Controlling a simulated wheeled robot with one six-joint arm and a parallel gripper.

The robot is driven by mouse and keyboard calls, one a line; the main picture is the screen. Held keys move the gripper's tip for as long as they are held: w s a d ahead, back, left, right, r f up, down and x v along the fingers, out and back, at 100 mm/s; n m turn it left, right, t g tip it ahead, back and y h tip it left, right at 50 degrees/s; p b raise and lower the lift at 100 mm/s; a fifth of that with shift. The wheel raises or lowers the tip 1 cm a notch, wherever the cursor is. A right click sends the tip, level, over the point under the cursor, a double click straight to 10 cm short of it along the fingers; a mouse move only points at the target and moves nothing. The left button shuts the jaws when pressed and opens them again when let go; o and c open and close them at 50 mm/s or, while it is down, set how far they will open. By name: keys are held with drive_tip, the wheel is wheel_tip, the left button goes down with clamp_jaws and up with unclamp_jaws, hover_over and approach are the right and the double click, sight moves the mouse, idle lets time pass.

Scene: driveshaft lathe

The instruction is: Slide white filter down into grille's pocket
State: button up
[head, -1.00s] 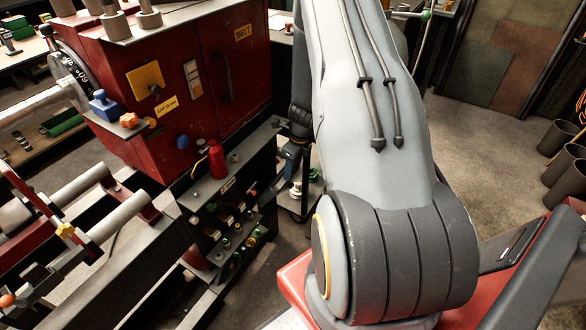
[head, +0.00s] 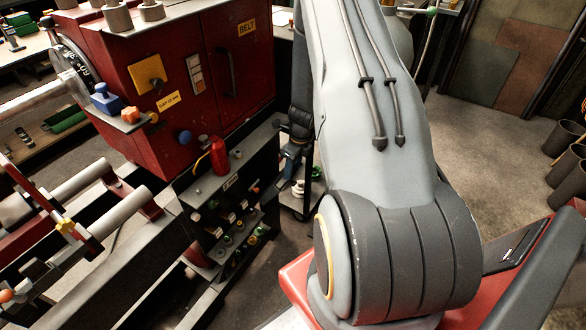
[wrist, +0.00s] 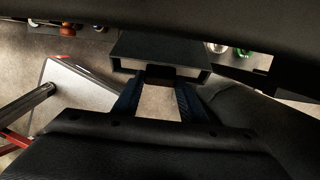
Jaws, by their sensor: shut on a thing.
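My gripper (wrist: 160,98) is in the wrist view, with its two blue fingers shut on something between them. A pale patch (wrist: 160,104) shows between the fingers and may be the white filter, but I cannot tell it surely from the floor behind. A dark, open-ended frame (wrist: 160,48) lies just beyond the fingertips. I cannot tell if it is the grille, and no pocket is clear. In the head view my gripper (head: 292,156) is small and partly hidden behind my arm, beside the dark end of the machine.
A red machine cabinet (head: 185,75) stands at the left, with a dark shelf unit (head: 232,205) in front holding a red bottle (head: 218,156) and several small parts. A low stand (head: 297,205) is below my gripper. Floor (head: 480,130) is open at the right.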

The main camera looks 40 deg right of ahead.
drive_tip(key=shift+w+f, duration=0.1)
drive_tip(key=shift+f, duration=0.1)
drive_tip(key=o, duration=1.5)
drive_tip(key=shift+c, duration=0.2)
drive_tip(key=shift+r, duration=0.1)
wheel_tip(320, 180, up, 8)
drive_tip(key=s, duration=0.1)
drive_tip(key=shift+d+f+b, duration=0.2)
drive_tip(key=shift+f+b, duration=0.05)
drive_tip(key=shift+b, duration=0.1)
drive_tip(key=shift+s, duration=0.1)
